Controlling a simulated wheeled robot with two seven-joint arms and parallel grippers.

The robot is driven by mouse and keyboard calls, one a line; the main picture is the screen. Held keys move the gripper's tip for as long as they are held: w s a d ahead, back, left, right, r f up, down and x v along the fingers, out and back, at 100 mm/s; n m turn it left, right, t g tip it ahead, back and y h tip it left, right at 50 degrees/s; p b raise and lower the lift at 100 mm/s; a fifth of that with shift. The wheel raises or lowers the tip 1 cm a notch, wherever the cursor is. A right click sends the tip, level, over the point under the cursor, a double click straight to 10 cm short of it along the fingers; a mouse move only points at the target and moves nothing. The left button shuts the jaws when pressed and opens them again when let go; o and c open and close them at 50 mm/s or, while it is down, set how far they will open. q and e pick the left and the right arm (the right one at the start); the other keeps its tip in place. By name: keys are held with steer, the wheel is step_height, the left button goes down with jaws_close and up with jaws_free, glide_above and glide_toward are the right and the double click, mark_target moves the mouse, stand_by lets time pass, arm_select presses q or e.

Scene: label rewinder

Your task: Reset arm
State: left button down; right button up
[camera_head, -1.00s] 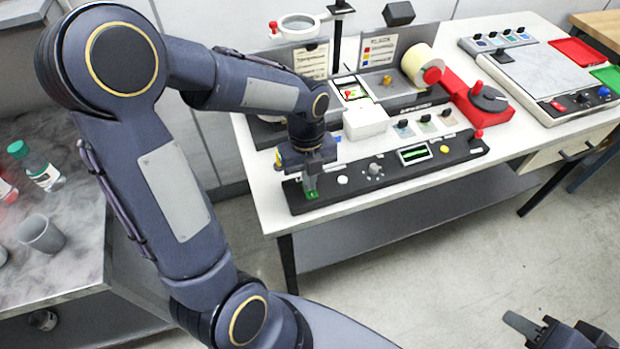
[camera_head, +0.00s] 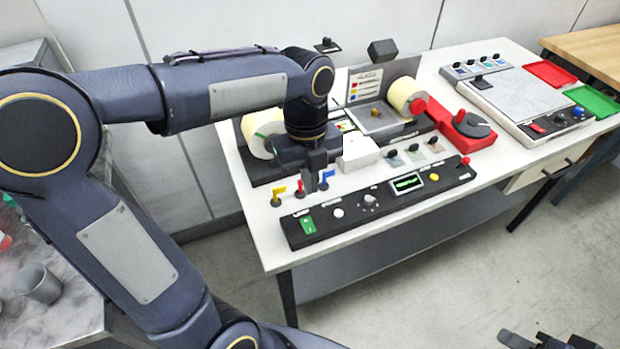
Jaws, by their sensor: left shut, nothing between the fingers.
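My left arm reaches in from the left across the white table. Its left gripper (camera_head: 314,182) points down, shut and empty, above the table behind the black control panel (camera_head: 378,203). It is close to the small yellow, red and blue flag-like levers (camera_head: 300,188), apparently between the red and blue ones; I cannot tell whether it touches them. The panel carries a green switch (camera_head: 308,225) at its left end, a white button, a knob, a small green-lit screen and a yellow button. My right gripper (camera_head: 545,341) shows only in part at the bottom right edge.
The label rewinder with rolls (camera_head: 405,96) stands behind the levers, partly hidden by my arm. A white box (camera_head: 360,153) and a red unit with a black disc (camera_head: 468,127) are to the right. Red (camera_head: 553,74) and green (camera_head: 592,101) trays lie at the far right.

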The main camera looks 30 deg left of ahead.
stand_by(0.5)
arm_select(q)
steer(key=s+f+n+t+h, duration=0.1)
steer(key=s+n+t, duration=0.2)
steer(key=n, duration=1.1)
steer(key=s+a+f+n+t+h, duration=0.1)
steer(key=s+n+t, duration=0.2)
steer(key=s+n, duration=0.7)
steer(key=n, duration=0.3)
steer(key=shift+n+t+h, duration=0.3)
steer(key=shift+n+h, duration=0.1)
